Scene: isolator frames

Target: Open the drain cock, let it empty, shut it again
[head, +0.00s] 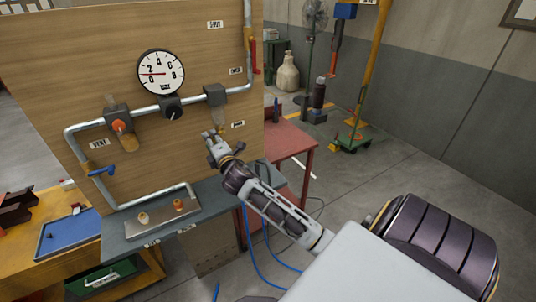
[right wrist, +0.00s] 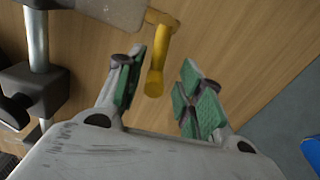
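A small yellow cock handle (right wrist: 155,72) hangs below a grey block (right wrist: 112,10) on the wooden panel in the right wrist view. In the head view this block (head: 215,95) sits on the pipe run, right of the gauge. My right gripper (head: 213,139) is just below it, at the panel. In the right wrist view my right gripper (right wrist: 165,88) is open, with green pads on both fingers. The yellow handle shows in the gap between them, nearer the left finger; I cannot tell contact. My left gripper is out of view.
A round gauge (head: 161,72), an orange knob (head: 118,126), a blue lever (head: 102,171) and a red lever (head: 253,56) are on the panel (head: 70,60). A metal tray (head: 160,228) lies below. A red table (head: 285,146) stands to the right.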

